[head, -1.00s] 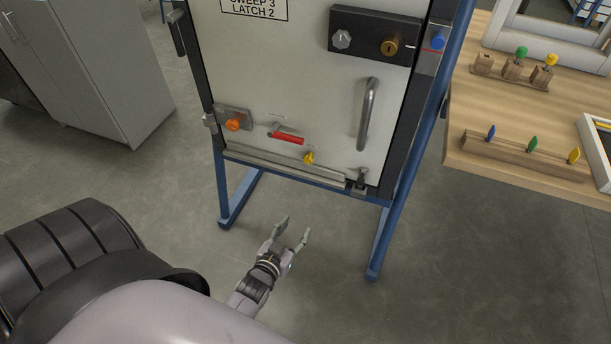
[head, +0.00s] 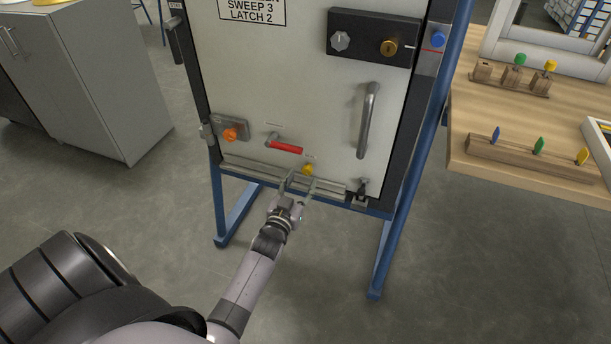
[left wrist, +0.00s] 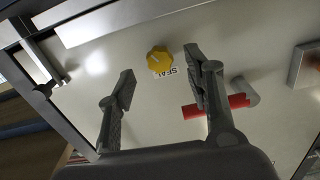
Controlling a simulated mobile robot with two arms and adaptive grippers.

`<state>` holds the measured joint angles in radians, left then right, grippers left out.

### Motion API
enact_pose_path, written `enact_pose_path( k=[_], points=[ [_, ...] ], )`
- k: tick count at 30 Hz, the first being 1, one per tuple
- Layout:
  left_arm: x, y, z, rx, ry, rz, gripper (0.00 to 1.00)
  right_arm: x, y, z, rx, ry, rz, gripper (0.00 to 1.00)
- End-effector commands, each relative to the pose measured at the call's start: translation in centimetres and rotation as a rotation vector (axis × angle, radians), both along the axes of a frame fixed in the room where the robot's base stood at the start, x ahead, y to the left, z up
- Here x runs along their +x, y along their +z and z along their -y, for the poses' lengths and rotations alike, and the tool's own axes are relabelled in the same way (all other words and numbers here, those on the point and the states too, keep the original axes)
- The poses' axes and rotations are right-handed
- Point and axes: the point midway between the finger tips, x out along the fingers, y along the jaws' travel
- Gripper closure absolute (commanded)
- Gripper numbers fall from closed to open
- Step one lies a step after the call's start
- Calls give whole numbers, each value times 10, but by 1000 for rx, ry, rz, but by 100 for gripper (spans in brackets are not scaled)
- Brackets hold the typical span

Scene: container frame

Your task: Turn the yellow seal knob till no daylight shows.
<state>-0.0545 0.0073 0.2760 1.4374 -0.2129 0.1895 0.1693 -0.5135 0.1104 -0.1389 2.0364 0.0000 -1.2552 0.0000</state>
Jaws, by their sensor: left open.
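The yellow seal knob (head: 307,169) sits low on the pale door panel (head: 330,110), just above the metal strip (head: 240,166) along its bottom edge. In the left wrist view the knob (left wrist: 159,60) shows beside a "SEAL" label, ahead of and between the fingers. My left gripper (head: 301,180) is open and empty, just below the knob and in front of the strip; its fingers (left wrist: 157,84) do not visibly touch the knob. I cannot tell whether daylight shows under the strip. My right gripper is not in view.
A red lever (head: 286,148) is close up-left of the knob. An orange knob (head: 230,134), a grey handle (head: 368,120) and a small latch (head: 361,194) are also on the door. A blue frame (head: 398,200) holds it. A wooden bench (head: 520,120) stands right.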

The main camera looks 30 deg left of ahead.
Motion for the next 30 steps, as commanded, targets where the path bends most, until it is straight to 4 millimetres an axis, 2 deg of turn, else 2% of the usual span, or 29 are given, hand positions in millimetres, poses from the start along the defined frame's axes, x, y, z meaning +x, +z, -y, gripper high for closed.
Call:
enact_pose_path(
  k=[3, 7, 19, 30],
  points=[
    [20, -1, -4, 0, 0, 1, 53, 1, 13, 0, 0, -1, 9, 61],
    [33, -1, -8, 0, -1, 1, 53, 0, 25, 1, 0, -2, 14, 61],
    [40, 0, -9, 0, 0, -1, 53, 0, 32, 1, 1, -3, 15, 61],
    [40, 0, -9, 0, 0, -1, 78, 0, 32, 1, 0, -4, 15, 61]
  ],
)
